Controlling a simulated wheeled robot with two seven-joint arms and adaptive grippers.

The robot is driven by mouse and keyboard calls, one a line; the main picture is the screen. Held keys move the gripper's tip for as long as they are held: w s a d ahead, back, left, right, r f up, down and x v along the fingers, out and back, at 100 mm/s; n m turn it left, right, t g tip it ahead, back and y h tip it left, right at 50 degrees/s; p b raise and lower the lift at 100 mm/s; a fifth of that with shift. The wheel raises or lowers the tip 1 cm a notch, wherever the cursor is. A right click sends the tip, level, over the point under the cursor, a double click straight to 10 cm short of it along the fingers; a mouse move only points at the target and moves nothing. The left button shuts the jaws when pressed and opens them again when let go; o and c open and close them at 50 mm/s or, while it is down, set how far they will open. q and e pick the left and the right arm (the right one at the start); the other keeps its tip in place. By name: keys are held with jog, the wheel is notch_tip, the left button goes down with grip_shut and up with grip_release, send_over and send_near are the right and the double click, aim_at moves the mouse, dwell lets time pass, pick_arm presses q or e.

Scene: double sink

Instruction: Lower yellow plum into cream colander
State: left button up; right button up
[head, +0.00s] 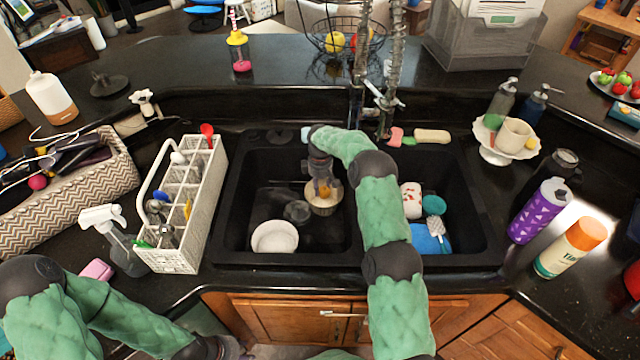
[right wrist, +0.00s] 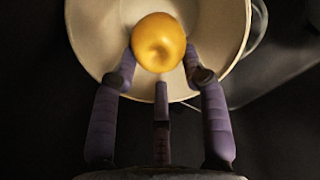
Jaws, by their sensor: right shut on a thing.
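The yellow plum (right wrist: 158,42) is held between the fingertips of my right gripper (right wrist: 160,70) in the right wrist view. Behind it lies the round interior of the cream colander (right wrist: 215,40). In the head view my right gripper (head: 324,188) points down over the cream colander (head: 322,208), which stands in the left sink basin near the divider. The plum is mostly hidden by the gripper there. I cannot tell whether the plum touches the colander. My left arm shows at the lower left of the head view, but its gripper is out of view.
A white bowl (head: 275,237) and a clear glass (head: 297,211) are in the left basin. The right basin holds a white patterned mug (head: 411,199) and a blue item (head: 428,240). A white cutlery caddy (head: 184,205) stands left of the sink. The faucet (head: 386,95) rises behind.

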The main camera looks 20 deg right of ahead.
jog(key=shift+f+b, duration=0.35)
jog(key=shift+f, duration=0.25)
dwell(0.8)
jog(key=o, duration=1.2)
jog(key=shift+r, duration=0.1)
notch_tip(320, 180, up, 12)
jog(key=shift+r, duration=0.1)
